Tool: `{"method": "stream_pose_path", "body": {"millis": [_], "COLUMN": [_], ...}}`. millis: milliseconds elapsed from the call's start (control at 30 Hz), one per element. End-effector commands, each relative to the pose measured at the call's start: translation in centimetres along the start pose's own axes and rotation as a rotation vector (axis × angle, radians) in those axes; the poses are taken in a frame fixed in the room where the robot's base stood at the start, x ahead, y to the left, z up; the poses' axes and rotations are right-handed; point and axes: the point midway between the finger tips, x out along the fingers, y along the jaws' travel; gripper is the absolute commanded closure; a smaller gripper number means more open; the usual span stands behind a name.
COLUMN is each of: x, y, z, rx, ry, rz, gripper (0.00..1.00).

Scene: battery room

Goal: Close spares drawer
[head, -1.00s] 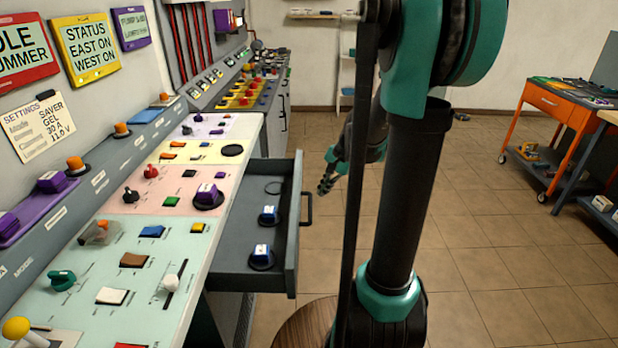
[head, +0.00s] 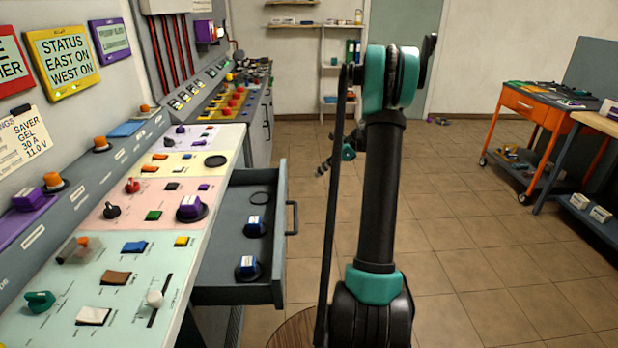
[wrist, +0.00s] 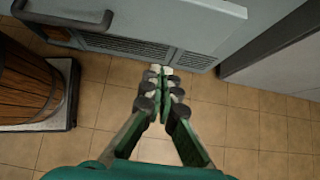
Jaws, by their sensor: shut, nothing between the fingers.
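The spares drawer (head: 240,290) stands pulled out to the right from under the console in the head view. It holds two blue-and-white knobs on dark bases and an empty ring. Its dark bar handle (head: 292,218) is on its right-hand front face. In the wrist view a grey front panel (wrist: 180,22) with a dark bar handle (wrist: 70,18) fills the top; I take it to be the drawer front. My gripper (wrist: 158,72) is shut and empty, its tips just below that panel's edge in the picture. In the head view my gripper (head: 321,169) is small, right of the drawer, apart from the handle.
The sloping control console (head: 120,270) with coloured panels runs along the left. A wooden barrel (wrist: 30,80) on a pale base stands left in the wrist view. An orange tool cart (head: 530,108) and a workbench are at the far right.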

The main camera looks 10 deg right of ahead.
Motion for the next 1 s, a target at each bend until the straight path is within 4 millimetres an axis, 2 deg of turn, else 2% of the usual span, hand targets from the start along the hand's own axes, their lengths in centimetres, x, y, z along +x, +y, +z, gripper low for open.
{"method": "stream_pose_path", "body": {"millis": [467, 500, 700, 1000], "x": [9.1, 9.5, 11.1, 11.6], "y": [0.0, 0.1, 0.1, 0.1], "z": [0.0, 0.6, 2.3, 2.9], "rx": [-0.004, -0.005, -0.004, -0.003], "ry": [0.001, 0.001, 0.002, 0.001], "rz": [0.001, 0.002, 0.001, 0.000], "gripper": [1.00, 1.00, 1.00, 1.00]}}
